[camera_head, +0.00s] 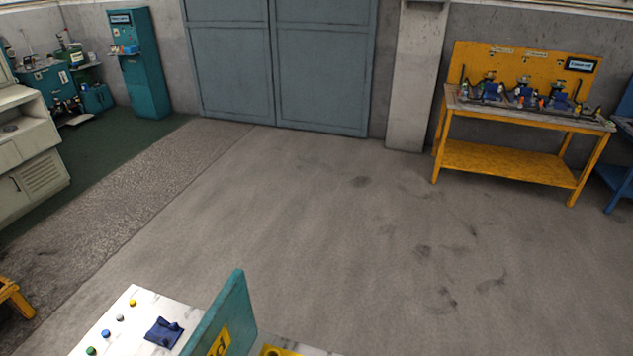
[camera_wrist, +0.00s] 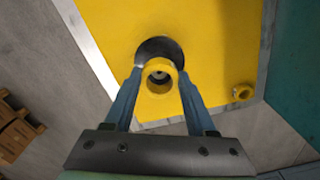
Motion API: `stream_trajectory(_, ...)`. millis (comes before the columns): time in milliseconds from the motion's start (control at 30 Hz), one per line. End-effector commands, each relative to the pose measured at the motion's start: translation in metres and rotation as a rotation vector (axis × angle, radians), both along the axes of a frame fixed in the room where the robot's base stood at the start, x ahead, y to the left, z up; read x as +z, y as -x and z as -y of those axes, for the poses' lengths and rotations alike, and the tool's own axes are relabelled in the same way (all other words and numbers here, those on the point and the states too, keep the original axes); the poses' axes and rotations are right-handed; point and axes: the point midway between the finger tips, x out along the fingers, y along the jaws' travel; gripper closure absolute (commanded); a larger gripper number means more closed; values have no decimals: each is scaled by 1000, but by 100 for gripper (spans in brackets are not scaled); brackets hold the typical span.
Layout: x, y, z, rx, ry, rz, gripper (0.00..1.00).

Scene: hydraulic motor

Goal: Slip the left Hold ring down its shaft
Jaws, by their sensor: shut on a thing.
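In the wrist view my gripper (camera_wrist: 159,74) has its two blue fingers closed on a yellow ring (camera_wrist: 158,63). A small grey round end, perhaps a shaft top, shows inside the ring's hole; I cannot tell how far the ring is around it. A dark round disc (camera_wrist: 160,43) shows behind the ring on a yellow plate (camera_wrist: 110,30). In the head view the yellow plate (camera_head: 279,351) barely shows at the bottom edge, and my gripper is out of sight.
A teal upright panel (camera_head: 229,305) with a yellow label stands on a light bench (camera_head: 128,312). A dark blue piece (camera_head: 163,333) and several coloured buttons are left of it. A yellow workbench (camera_head: 512,165) stands back right. The floor between is clear.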

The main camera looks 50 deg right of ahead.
Motion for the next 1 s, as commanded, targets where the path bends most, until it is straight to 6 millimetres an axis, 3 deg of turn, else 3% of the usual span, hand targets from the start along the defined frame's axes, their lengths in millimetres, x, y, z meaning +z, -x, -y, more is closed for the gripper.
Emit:
stream_trajectory(467, -1, 1, 0, 0, -1, -1, 95)
stream_trajectory(1000, -16, 0, 0, 0, 0, 0, 95)
